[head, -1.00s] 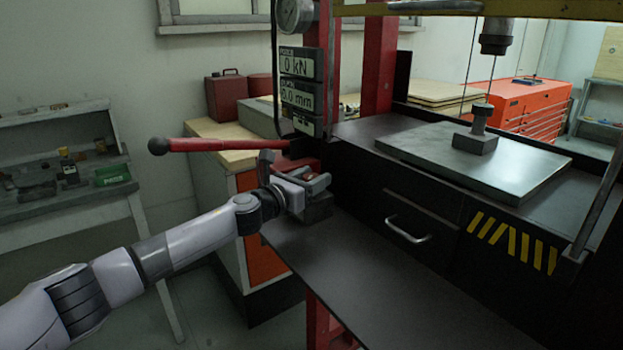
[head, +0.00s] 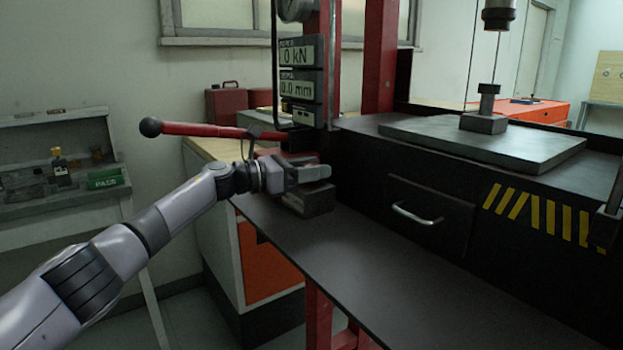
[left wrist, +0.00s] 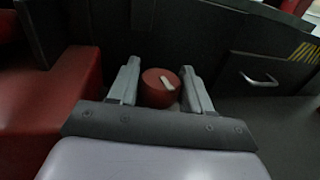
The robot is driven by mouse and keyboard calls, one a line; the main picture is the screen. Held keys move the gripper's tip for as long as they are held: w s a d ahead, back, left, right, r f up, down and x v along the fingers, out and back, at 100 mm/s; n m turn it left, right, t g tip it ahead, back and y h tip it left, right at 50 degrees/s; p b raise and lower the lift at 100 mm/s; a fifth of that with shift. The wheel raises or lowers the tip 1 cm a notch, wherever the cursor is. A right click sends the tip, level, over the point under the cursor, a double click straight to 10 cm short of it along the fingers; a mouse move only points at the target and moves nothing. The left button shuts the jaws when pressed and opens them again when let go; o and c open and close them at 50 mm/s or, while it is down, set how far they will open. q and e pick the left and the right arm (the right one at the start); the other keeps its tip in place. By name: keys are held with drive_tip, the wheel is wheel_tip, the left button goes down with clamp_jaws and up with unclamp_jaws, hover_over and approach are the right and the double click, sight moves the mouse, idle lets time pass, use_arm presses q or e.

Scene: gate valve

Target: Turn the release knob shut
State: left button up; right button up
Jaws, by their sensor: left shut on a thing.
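The release knob (left wrist: 159,88) is a round red knob with a pale bar mark across its top. In the left wrist view it sits between the two grey fingers of my left gripper (left wrist: 161,82), which is shut on it. In the head view my left gripper (head: 312,173) is at the pump block, below the red lever. The knob is hidden there behind the fingers. My right gripper is not in view.
A red lever (head: 200,130) with a black ball end extends left above my left wrist. The press bed (head: 400,215) has a drawer handle (head: 415,215) to the right. Readouts (head: 298,85) show 0 kN and 0.0 mm. The black shelf (head: 360,265) in front is clear.

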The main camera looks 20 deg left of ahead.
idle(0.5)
use_arm(q)
drive_tip(key=o, duration=1)
drive_tip(key=shift+c, duration=0.2)
drive_tip(key=shift+b+v, duration=0.45)
drive_tip(key=shift+v, duration=3.15)
